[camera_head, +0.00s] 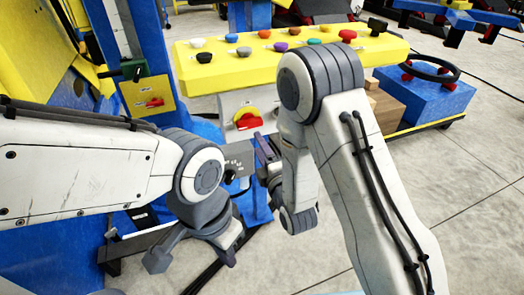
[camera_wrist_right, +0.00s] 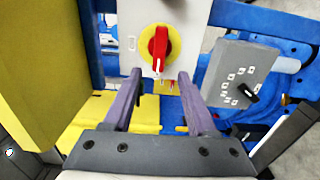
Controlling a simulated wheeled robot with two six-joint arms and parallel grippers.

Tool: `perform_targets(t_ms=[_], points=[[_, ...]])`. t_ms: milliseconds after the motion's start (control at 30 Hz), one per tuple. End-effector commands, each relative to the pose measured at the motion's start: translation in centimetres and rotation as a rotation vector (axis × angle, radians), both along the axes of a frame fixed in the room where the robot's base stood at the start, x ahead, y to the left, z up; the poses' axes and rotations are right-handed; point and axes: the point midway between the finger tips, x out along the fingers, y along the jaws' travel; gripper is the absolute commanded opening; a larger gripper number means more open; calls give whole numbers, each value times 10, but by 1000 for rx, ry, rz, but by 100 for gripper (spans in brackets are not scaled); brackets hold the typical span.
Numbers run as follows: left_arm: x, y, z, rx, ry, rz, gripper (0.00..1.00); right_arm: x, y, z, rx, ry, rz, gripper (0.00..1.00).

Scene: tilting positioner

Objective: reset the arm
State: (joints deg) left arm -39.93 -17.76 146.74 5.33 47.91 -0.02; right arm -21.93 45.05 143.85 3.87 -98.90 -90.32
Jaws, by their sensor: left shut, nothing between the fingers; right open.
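The yellow console (camera_head: 290,55) carries coloured push buttons on top. A red rotary switch (camera_head: 248,118) on a yellow disc sits on the pale panel below it. In the right wrist view the same red switch (camera_wrist_right: 158,48) has its handle upright. My right gripper (camera_wrist_right: 160,76) is open and empty, its purple fingers apart below the switch and not touching it. It also shows side-on in the head view (camera_head: 265,148). My left gripper (camera_head: 229,256) is shut and empty, low and left of the right one; its fingertips are small in the picture.
A grey box with a black selector knob (camera_wrist_right: 252,93) stands right of the panel. Another red switch (camera_head: 153,102) is on a yellow plate at the left. A blue box (camera_head: 430,95) and brown boxes (camera_head: 385,108) sit on a cart at right. Floor at lower right is clear.

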Motion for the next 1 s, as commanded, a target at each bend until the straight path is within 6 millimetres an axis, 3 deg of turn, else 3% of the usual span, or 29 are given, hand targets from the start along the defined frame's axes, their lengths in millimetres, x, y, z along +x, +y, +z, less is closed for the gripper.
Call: perform_targets(t_ms=[33,233,767,1000], points=[[0,0,10,-1,-1,0,0,-6,-2,3,-2,8,0,57],[0,0,15,-1,-1,0,0,-18,-6,1,-1,3,0,57],[0,0,14,-1,-1,0,0,-18,-4,1,9,17,3,57],[0,0,14,-1,-1,0,0,-19,18,-3,167,296,15,57]])
